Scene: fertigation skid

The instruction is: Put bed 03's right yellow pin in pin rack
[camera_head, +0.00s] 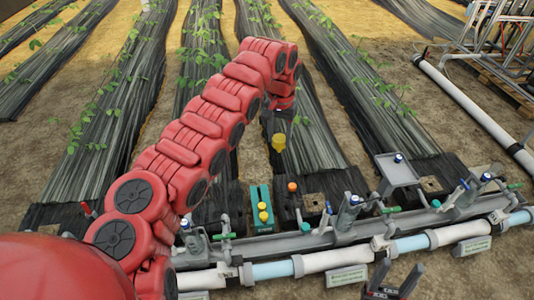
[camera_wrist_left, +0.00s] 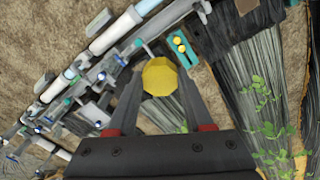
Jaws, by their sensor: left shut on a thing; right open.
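My left gripper (camera_head: 280,122) hangs over the beds, shut on a yellow pin (camera_head: 278,142). In the left wrist view the pin's yellow faceted head (camera_wrist_left: 160,77) sits between the two fingers. The pin rack appears to be the teal block (camera_head: 254,197), which stands below and slightly left of the held pin, clear of it. Two yellow pins (camera_head: 262,206) stand in its nearer part. The rack also shows in the left wrist view (camera_wrist_left: 176,37). My right gripper (camera_head: 402,270) is open and empty at the bottom right, before the pipes.
An orange knob (camera_head: 292,187) stands just right of the rack. A grey rail (camera_head: 300,242) with valves and green handles runs in front, above a white and blue pipe (camera_head: 325,262). A grey tray on a stand (camera_head: 396,172) rises to the right.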

